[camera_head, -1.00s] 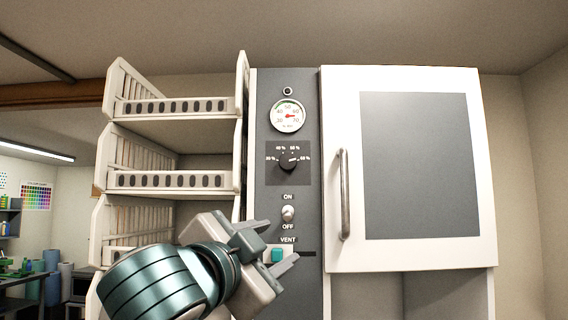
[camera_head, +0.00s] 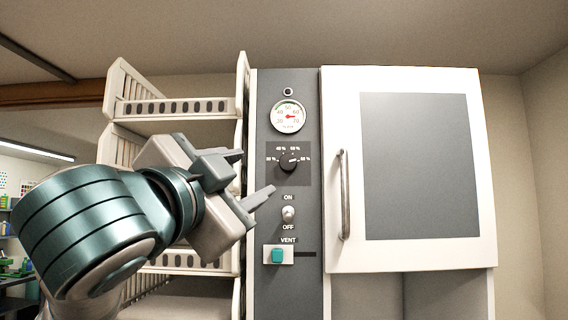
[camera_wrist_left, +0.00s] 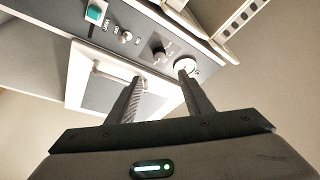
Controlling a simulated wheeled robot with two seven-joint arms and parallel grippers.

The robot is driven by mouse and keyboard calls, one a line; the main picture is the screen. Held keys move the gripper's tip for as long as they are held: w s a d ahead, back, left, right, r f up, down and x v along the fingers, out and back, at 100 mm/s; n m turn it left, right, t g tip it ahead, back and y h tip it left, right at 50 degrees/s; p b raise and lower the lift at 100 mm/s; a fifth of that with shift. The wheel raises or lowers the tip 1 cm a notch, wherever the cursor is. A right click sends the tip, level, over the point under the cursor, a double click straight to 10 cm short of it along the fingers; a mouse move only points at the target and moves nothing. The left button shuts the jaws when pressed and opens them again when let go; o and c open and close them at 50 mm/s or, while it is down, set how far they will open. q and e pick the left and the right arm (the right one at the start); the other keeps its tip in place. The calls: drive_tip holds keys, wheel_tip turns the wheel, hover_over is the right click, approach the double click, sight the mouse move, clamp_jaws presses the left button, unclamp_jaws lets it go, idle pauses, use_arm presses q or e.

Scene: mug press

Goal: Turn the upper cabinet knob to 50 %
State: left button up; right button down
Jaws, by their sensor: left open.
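The black cabinet knob (camera_head: 289,161) sits on the dark grey control panel, under a round gauge, with percent marks around its upper side. It also shows in the left wrist view (camera_wrist_left: 159,53), beyond my fingers. My left gripper (camera_head: 258,176) is open and empty, to the left of the panel and a little lower than the knob, apart from it. Its two fingers point right toward the panel. In the left wrist view, the open left fingers (camera_wrist_left: 160,95) have nothing between them. My right gripper is not in view.
The gauge (camera_head: 288,116) is above the knob. An ON/OFF toggle switch (camera_head: 288,214) and a teal vent slider (camera_head: 278,255) are below. A white cabinet door (camera_head: 490,170) with a metal handle (camera_head: 344,195) is at right. White slatted shelves (camera_head: 170,108) stand at left.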

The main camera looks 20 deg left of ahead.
use_arm(q)
drive_tip(key=shift+w+d+r, duration=0.1)
drive_tip(key=shift+w, duration=0.05)
drive_tip(key=p, duration=1)
approach(287, 163)
drive_tip(key=x, duration=0.6)
drive_tip(key=shift+w+r, duration=0.25)
drive_tip(key=shift+w, duration=0.85)
drive_tip(key=c, duration=1.1)
